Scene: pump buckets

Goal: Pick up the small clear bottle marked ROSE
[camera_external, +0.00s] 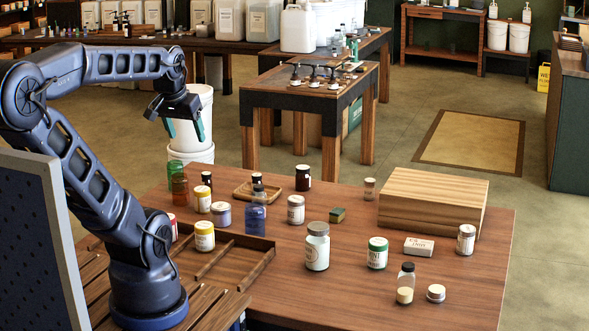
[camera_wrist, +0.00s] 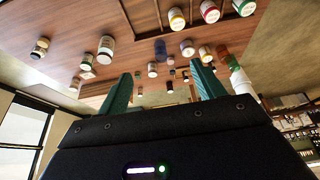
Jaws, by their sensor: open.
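No label reading ROSE is legible in either view. A small clear bottle with a dark cap and a pale lower part (camera_external: 405,284) stands upright near the table's front right. A larger clear bottle with a white label (camera_external: 317,247) stands left of it; I cannot tell which is marked ROSE. A small bottle (camera_wrist: 39,48) stands at the far left of the wrist view. My gripper (camera_external: 186,133) is raised at the table's far left, its teal fingers apart and empty. In the wrist view my gripper (camera_wrist: 160,70) shows both fingers spread, touching no bottle.
Several jars and bottles crowd the table's left, with a blue bottle (camera_external: 256,215) and a divided wooden tray (camera_external: 225,262). A wooden box (camera_external: 433,201) stands behind.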

